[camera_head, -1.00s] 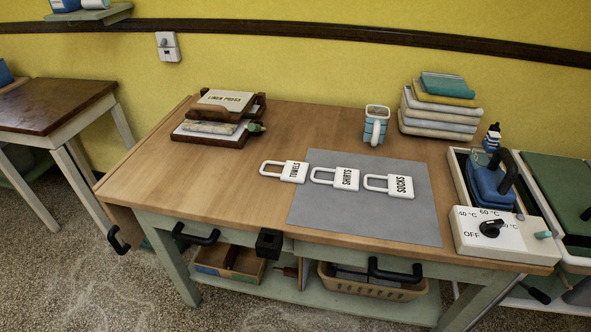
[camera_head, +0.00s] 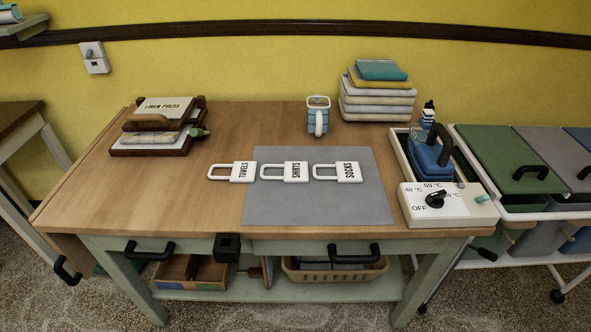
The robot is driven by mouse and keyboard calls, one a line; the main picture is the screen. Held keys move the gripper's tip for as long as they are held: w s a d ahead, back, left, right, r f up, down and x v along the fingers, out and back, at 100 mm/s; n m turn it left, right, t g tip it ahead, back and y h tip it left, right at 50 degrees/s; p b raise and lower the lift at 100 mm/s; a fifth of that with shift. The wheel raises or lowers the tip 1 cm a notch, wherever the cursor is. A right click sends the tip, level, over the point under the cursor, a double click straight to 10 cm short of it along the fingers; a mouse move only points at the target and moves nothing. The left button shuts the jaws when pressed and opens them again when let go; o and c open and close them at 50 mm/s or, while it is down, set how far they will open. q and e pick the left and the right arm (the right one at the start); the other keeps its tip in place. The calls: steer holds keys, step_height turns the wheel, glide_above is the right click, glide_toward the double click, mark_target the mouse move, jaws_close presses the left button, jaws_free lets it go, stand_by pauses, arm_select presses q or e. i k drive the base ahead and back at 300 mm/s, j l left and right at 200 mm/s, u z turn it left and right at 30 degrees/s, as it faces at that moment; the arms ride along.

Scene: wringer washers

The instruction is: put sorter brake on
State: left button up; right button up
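The laundry sorter (camera_head: 520,207) stands on the right, beside the table, with a white frame and green, grey and blue lids, the blue one cut off by the picture's edge. A black lever (camera_head: 484,254) sticks out low on its left front side, close to the table's right end. I cannot tell from this view which way the lever is set. Black caster wheels (camera_head: 557,296) show under the frame. Neither of my grippers is in view.
The wooden table (camera_head: 180,200) fills the middle, with white tags, a grey mat (camera_head: 265,210), a mug (camera_head: 318,117), folded towels (camera_head: 376,103) and a blue iron (camera_head: 430,152) in a tray behind a dial box (camera_head: 450,207). Speckled floor (camera_head: 500,300) is open in front of the sorter.

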mark_target(486, 254)
steer(key=z, duration=1.45)
